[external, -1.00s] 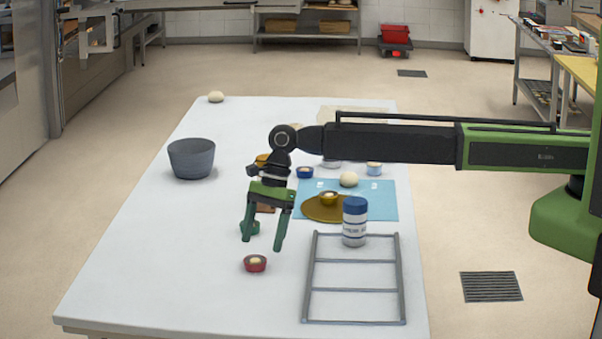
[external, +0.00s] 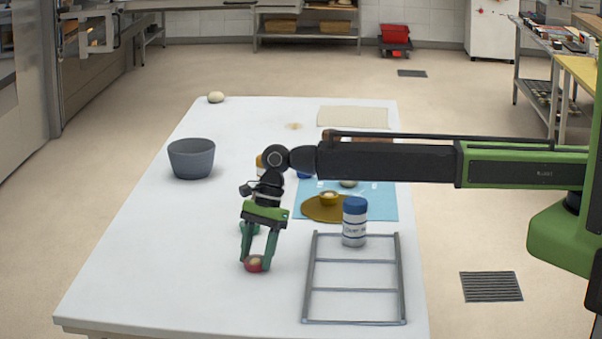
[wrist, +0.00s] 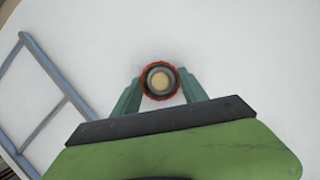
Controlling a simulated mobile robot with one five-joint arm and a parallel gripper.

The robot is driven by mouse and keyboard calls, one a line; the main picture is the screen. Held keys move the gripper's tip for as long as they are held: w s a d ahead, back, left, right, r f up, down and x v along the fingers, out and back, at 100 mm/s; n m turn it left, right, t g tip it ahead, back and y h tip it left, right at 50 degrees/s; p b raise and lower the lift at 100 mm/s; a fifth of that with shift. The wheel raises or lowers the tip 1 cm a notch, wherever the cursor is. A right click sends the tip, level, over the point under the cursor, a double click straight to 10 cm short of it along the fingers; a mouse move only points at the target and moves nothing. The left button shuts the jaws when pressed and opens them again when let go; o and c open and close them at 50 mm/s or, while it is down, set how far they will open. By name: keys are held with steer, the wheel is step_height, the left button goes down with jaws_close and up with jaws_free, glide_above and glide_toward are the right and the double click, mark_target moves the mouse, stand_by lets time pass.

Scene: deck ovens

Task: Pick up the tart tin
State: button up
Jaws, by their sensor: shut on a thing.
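A small red tart tin (external: 255,264) with a pale filling sits on the white table near its front. In the wrist view the tin (wrist: 148,93) shows as a red fluted ring with a round pale centre. My gripper (external: 255,266) points down and is shut on the tin, one finger on each side. In the wrist view the fingers of my gripper (wrist: 160,92) flank the tin. The tin appears to be at table level; I cannot tell any gap beneath it.
A grey wire rack (external: 310,290) lies to the right, with a blue-capped jar (external: 354,228) at its far end. A grey bowl (external: 192,160) stands back left. The table's front left is clear.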

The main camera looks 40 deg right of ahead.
steer(key=shift+c, duration=0.4)
steer(key=shift+r+p, duration=0.5)
step_height(320, 180, up, 4)
steer(key=p, duration=0.3)
steer(key=shift+f+p, duration=0.1)
steer(key=shift+p, duration=0.3)
steer(key=w+d+r+p, duration=0.3)
steer(key=d+r+p, duration=0.3)
steer(key=d, duration=0.5)
steer(key=shift+w, duration=0.2)
steer(key=shift+d+r, duration=0.1)
steer(key=shift+d, duration=0.05)
